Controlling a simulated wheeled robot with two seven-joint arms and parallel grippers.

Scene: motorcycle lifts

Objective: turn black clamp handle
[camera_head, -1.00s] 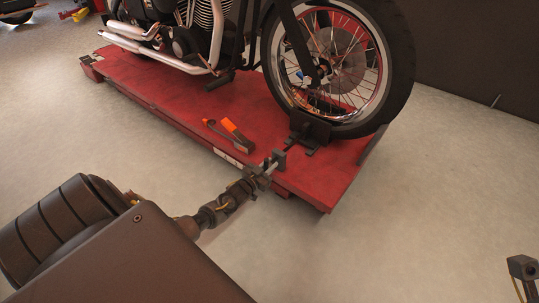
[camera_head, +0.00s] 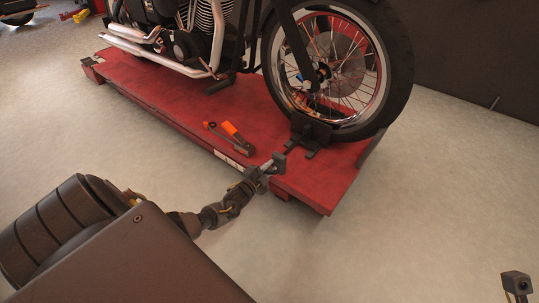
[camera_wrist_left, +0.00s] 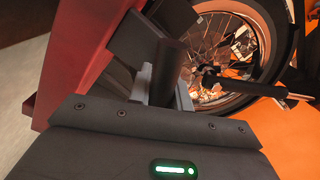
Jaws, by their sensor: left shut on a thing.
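The black clamp handle (camera_wrist_left: 167,72) shows as a dark cylinder between the fingers in the left wrist view. In the head view the handle (camera_head: 279,160) is a small dark piece at the near edge of the red lift. My left gripper (camera_head: 265,171) reaches it from the lower left and is shut on it. The gripper partly hides it. The black wheel clamp (camera_head: 311,129) sits at the front wheel's foot. A dark piece of my right gripper (camera_head: 516,284) shows at the lower right corner; its fingers cannot be made out.
A motorcycle stands on the red lift (camera_head: 180,108), its front wheel (camera_head: 400,95) close behind the clamp. An orange-handled tool (camera_head: 230,130) lies on the lift left of the handle. Bare floor (camera_head: 420,200) is free at the right.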

